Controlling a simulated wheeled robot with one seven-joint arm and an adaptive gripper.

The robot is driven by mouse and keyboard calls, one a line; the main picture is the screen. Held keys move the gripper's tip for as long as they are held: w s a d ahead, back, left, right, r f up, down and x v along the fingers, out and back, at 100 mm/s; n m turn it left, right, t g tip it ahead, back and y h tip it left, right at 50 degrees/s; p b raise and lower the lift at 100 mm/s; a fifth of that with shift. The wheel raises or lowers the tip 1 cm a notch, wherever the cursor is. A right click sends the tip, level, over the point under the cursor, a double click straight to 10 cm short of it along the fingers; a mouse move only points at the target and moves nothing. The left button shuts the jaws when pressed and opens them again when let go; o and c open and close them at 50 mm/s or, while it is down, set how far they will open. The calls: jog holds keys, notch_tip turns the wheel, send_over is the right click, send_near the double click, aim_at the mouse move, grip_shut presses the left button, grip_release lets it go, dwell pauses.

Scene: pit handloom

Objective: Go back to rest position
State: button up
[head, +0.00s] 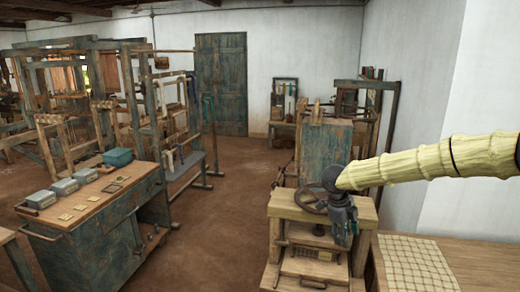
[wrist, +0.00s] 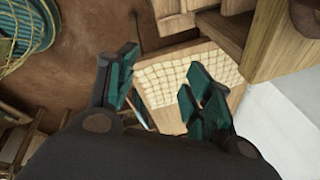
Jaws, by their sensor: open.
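My gripper (head: 345,228) hangs pointing down at the end of my arm, in front of a small wooden stand with a wheel. In the wrist view my gripper (wrist: 157,92) has its two green-padded fingers spread apart, with nothing between them. Below and beyond the fingers, the wrist view shows a checked cloth (wrist: 170,77) lying on a wooden surface. My arm comes in from the right edge in the head view, in a pale ribbed sleeve.
The wooden stand (head: 283,210) with a wheel is close to my gripper. A table with a checked cloth (head: 415,262) is at the lower right, beside the white wall. A workbench (head: 130,190) with several boxes stands left. Brown floor (head: 225,210) is open between.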

jog(key=s+a+f+n+t+h+b, duration=0.1)
jog(key=s+f+n, duration=0.2)
jog(key=f, duration=0.6)
jog(key=s+f+n+t+h+b, duration=0.1)
jog(key=s+f+n, duration=0.15)
jog(key=f, duration=0.65)
jog(key=s+a+f+n+t+y+b, duration=0.1)
jog(key=s+a+f+n+t+b, duration=0.2)
jog(key=s+f+n, duration=1.05)
jog(key=s+a+f+n+g+y+b, duration=0.1)
jog(key=s+f, duration=0.4)
jog(key=s, duration=1.1)
jog(key=s+a+f+n+g+y+b, duration=0.1)
jog(key=s+f+n, duration=0.5)
jog(key=s, duration=1)
jog(key=g+y+b, duration=0.1)
jog(key=g+y, duration=0.1)
jog(key=g, duration=0.1)
jog(key=shift+s+n+g+y, duration=0.3)
jog(key=shift+s+g, duration=0.1)
jog(key=shift+f, duration=0.1)
